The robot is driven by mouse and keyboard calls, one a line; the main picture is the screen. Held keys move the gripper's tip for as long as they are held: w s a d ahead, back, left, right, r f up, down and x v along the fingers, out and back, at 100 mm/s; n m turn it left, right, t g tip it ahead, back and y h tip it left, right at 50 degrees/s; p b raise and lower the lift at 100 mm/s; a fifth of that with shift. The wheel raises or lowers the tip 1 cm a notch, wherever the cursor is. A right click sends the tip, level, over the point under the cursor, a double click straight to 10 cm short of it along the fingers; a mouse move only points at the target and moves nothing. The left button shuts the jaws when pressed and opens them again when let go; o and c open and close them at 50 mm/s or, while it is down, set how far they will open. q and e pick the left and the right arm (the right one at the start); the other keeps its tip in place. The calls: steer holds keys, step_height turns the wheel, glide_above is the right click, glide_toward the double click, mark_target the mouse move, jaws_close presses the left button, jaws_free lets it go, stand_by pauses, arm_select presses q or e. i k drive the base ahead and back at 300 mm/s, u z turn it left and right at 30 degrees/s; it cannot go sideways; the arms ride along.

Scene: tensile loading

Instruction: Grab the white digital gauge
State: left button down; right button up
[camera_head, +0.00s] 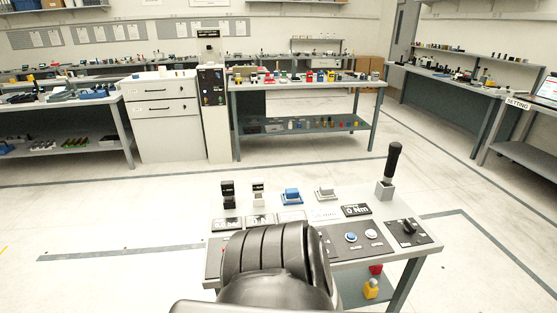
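A small upright gauge-like device (258,195) with a pale body and a dark top face stands at the back of the near table, left of centre. It looks like the white digital gauge, but it is too small to read. A similar black device (228,193) stands just to its left. To its right is a pale grey-white box-like item (325,193), beyond a blue one (292,196). Neither of my grippers is in view, and nothing is seen touching these items.
The near table (425,222) also holds a black handle in a grey block (388,172), label plates and a control panel with knobs (352,237). A large dark ribbed form hides its front left part. Floor beyond is clear up to a workbench (300,86).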

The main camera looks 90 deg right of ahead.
mark_target(256, 183)
steer(key=z, duration=1.6)
steer(key=k, duration=0.95)
steer(key=z, duration=1.55)
steer(key=i, duration=1)
steer(key=z, duration=0.05)
